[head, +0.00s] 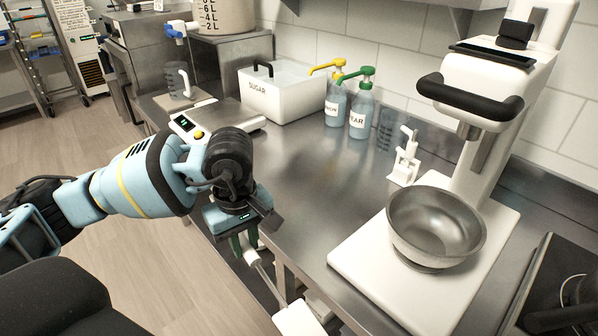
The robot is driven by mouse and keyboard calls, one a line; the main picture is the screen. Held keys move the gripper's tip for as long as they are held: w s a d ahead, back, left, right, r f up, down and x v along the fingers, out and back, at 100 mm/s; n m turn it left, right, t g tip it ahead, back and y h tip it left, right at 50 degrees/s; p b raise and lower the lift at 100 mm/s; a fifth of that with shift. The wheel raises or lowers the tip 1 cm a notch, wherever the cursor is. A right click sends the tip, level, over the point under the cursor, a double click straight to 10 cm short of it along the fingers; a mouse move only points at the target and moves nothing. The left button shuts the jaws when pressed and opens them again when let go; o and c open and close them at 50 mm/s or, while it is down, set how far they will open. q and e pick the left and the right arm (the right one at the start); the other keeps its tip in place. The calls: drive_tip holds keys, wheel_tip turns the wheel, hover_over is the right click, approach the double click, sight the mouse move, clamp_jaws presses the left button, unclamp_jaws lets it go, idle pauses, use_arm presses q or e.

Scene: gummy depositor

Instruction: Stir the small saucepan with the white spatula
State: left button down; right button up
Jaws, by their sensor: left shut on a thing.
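My left gripper (246,241) points down in front of the counter's front edge. It is shut on the white spatula (298,318), gripping it near the top of its handle. The spatula slants down and right from the green-tipped fingers, and its broad white end is partly cut off by the bottom of the picture. I cannot make out the small saucepan in this view. A dark hob (545,285) is cut off at the lower right corner. My right gripper is not in view.
A stand mixer (490,120) with a steel bowl (437,225) stands on the right of the steel counter (315,205). A sugar bin (285,98), two pump bottles (335,108) and a white dispenser (405,160) stand further back. The counter's middle is clear.

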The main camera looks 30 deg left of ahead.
use_arm(q)
drive_tip(key=s+d+f+m, duration=0.2)
drive_tip(key=d+m, duration=0.4)
drive_tip(key=m, duration=0.6)
drive_tip(key=shift+s, duration=0.2)
